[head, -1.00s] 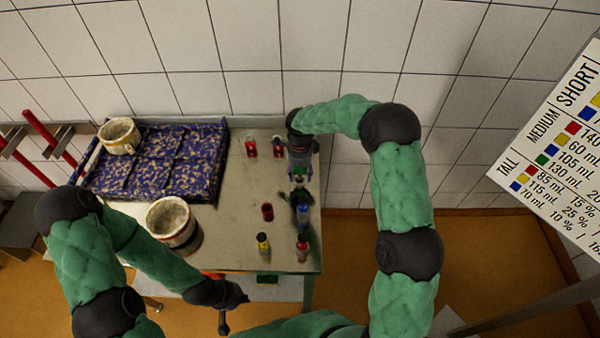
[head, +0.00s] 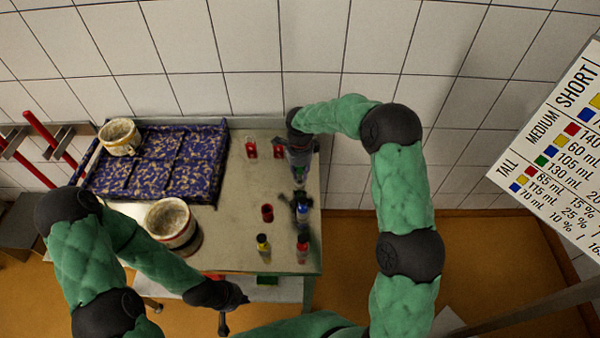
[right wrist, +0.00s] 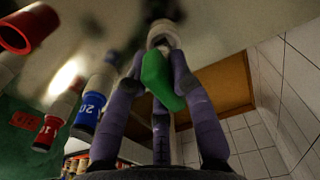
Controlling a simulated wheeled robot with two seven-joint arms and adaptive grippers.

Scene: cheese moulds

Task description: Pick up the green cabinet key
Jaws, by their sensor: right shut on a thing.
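A small green piece (right wrist: 158,78) with a pale end sits between the fingers of my right gripper (right wrist: 165,70) in the right wrist view. I take it for the green cabinet key, but its full shape is hidden. The right gripper is shut on it. In the head view, my right gripper (head: 300,198) is over the right side of the table, with a bit of green (head: 299,172) showing at it. My left gripper (head: 240,299) is low in front of the table, apart from the objects; its jaw state is unclear.
Blue (head: 303,214), yellow (head: 263,243) and red (head: 302,246) labelled pieces stand near the table's (head: 230,250) right front. A red cup (head: 267,212) is beside them. Two red pieces stand behind. A speckled tray (head: 205,190) and two moulds (head: 170,220) are left.

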